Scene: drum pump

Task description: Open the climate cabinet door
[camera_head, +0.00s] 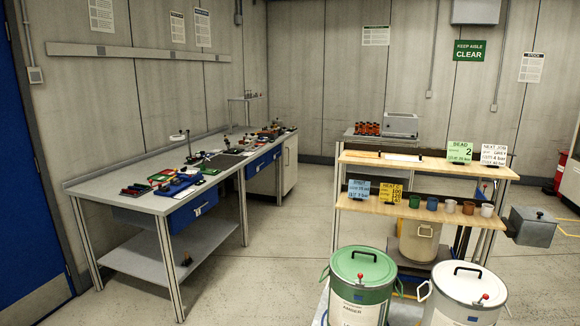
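I cannot make out a climate cabinet for certain in the head view. A pale cabinet-like unit (290,164) stands at the far end of the workbench, partly hidden by it. A white body (571,178) is cut off by the right edge, and I cannot tell what it is. No open cabinet door shows. Neither of my grippers is in view.
A long workbench (150,201) with tools stands along the left wall, near a blue door (30,190). A wooden-shelved rack (430,162) with cups stands right. A green-lidded drum (362,268) and a white-lidded drum (470,280) stand in front. Floor between is clear.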

